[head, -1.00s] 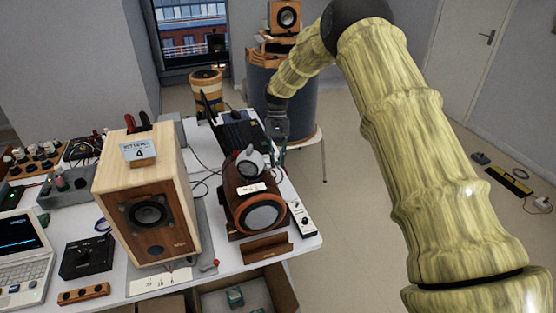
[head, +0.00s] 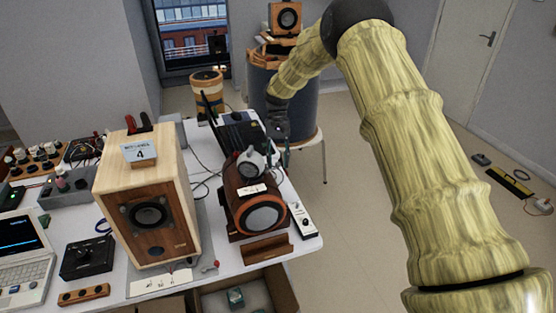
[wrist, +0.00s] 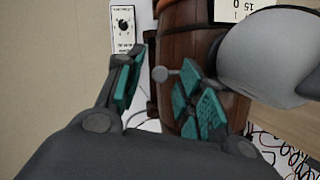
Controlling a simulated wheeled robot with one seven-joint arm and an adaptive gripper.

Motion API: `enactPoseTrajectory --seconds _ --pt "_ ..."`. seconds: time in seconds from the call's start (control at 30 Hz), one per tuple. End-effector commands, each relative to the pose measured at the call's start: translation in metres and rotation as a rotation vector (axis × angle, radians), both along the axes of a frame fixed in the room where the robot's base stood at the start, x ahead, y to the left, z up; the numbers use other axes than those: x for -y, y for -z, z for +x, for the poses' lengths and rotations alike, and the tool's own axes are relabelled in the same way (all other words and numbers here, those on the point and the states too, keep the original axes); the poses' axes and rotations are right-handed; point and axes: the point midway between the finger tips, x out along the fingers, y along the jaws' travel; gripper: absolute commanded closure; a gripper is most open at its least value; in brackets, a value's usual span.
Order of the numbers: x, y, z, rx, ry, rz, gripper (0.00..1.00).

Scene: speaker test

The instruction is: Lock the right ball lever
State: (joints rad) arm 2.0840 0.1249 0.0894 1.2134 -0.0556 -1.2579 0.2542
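A wooden barrel-shaped speaker (head: 247,207) lies on the white table, its round cone facing the front. A grey rounded unit (head: 250,163) sits on top of it; it also shows large in the wrist view (wrist: 262,55). I cannot tell whether the right finger touches the lever. In the head view my gripper (head: 282,150) is just right of the barrel, partly hidden.
A box-shaped wooden speaker (head: 150,205) with a card marked 4 stands left of the barrel. A white control box (head: 302,220) lies to its right by the table edge. Dark equipment (head: 238,130) is behind. Open floor lies right of the table.

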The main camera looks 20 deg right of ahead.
Motion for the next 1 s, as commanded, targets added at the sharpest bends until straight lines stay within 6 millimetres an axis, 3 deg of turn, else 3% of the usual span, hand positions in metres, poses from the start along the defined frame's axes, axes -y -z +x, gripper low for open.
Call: enactPoseTrajectory --seconds 0.17,0.6,0.8,1.0 --pt "0.002 -0.017 0.008 0.004 0.000 0.000 0.62" --pt "0.010 -0.087 0.036 0.003 0.000 -0.001 0.62" --pt "0.012 -0.104 0.043 0.002 0.000 -0.001 0.62" --pt "0.012 -0.109 0.044 0.000 0.000 0.000 0.62"
